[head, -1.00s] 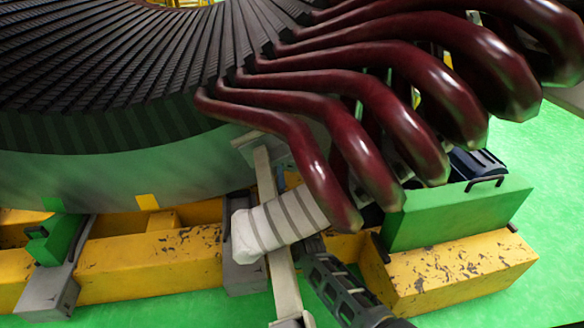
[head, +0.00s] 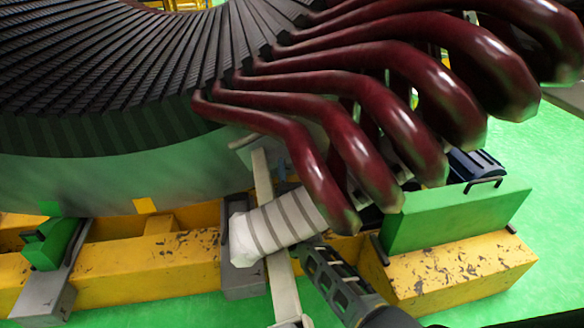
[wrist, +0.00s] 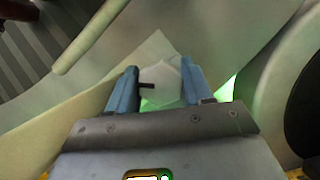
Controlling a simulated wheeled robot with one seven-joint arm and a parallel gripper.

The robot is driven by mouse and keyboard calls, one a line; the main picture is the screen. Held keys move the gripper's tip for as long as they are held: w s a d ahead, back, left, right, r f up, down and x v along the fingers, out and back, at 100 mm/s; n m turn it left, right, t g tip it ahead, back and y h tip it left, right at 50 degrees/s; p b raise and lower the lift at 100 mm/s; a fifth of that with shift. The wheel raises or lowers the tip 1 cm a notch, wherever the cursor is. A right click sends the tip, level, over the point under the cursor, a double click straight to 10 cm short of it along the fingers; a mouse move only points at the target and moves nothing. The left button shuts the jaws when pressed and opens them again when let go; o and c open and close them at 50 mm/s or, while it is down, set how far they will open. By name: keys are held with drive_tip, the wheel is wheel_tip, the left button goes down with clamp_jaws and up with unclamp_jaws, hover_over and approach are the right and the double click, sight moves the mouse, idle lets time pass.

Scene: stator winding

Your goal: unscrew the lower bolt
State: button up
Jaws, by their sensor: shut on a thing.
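In the wrist view, my gripper (wrist: 166,82) has its two blue fingers on either side of a pale, faceted bolt head (wrist: 172,90) and is shut on it. A short dark mark shows near the bolt's left side. The bolt's shank is hidden. In the head view I cannot make out the bolt or the fingertips; the area is crowded by the coils and a white banded bundle (head: 275,225).
Dark red coil ends (head: 380,110) overhang the work area from the stator (head: 100,75). A beige bar (head: 283,285) runs below the white bundle. A yellow beam (head: 150,257) and a green box (head: 455,215) stand near. The green floor (head: 555,155) is clear at right.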

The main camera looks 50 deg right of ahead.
drive_tip(key=shift+c, duration=1.1)
drive_tip(key=shift+n+b, duration=0.4)
